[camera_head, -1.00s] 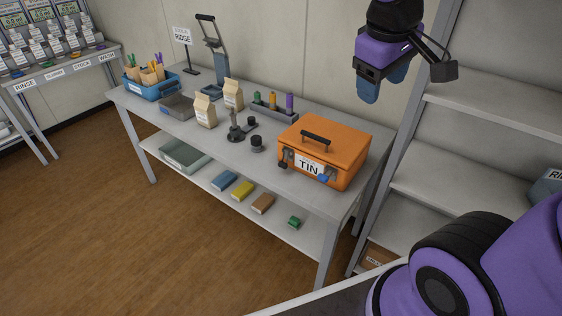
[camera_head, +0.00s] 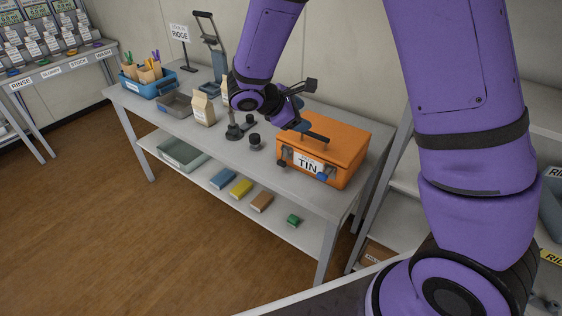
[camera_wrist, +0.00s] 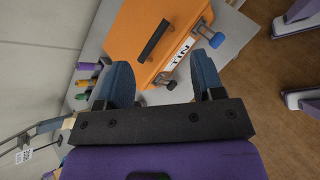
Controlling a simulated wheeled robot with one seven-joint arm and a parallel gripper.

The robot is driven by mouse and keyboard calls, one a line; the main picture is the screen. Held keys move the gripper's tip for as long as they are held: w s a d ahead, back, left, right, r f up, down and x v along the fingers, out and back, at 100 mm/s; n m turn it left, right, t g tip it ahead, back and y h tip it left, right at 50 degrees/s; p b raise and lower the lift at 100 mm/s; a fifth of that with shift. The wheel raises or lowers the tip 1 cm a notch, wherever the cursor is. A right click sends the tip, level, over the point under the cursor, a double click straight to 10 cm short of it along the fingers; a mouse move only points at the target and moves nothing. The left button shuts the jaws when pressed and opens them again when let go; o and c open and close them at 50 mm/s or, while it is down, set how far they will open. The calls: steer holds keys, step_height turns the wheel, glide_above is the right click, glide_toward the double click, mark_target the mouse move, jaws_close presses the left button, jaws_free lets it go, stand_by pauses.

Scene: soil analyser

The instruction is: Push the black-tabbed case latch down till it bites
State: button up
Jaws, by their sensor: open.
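The orange case (camera_head: 338,143) marked TIN stands closed on the right end of the bench, with a dark handle on its lid. The black-tabbed latch (camera_head: 282,163) is on its front, left of the label; it also shows in the wrist view (camera_wrist: 168,83). A blue-tabbed latch (camera_head: 321,177) is right of the label, and shows in the wrist view (camera_wrist: 214,38). My gripper (camera_head: 300,120) is open and empty, above the case's left part. In the wrist view its fingers (camera_wrist: 162,68) straddle the view of the black-tabbed latch, apart from it. How far that latch is lowered I cannot tell.
Dark round weights (camera_head: 254,140), a paper bag (camera_head: 203,109) and a lever press (camera_head: 212,50) stand left of the case. Grey shelving (camera_head: 393,194) stands to the right. The floor before the bench is clear.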

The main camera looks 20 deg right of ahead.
steer(key=w+a+f+n+t+h, duration=0.1)
steer(key=w+a+f+n+t, duration=0.3)
steer(key=f, duration=0.7)
steer(key=n+t, duration=0.1)
steer(key=n, duration=0.5)
glide_toward(281, 162)
steer(key=shift+y, duration=0.3)
steer(key=x, duration=1)
steer(key=shift+w+d+r, duration=0.15)
steer(key=shift+c, duration=0.3)
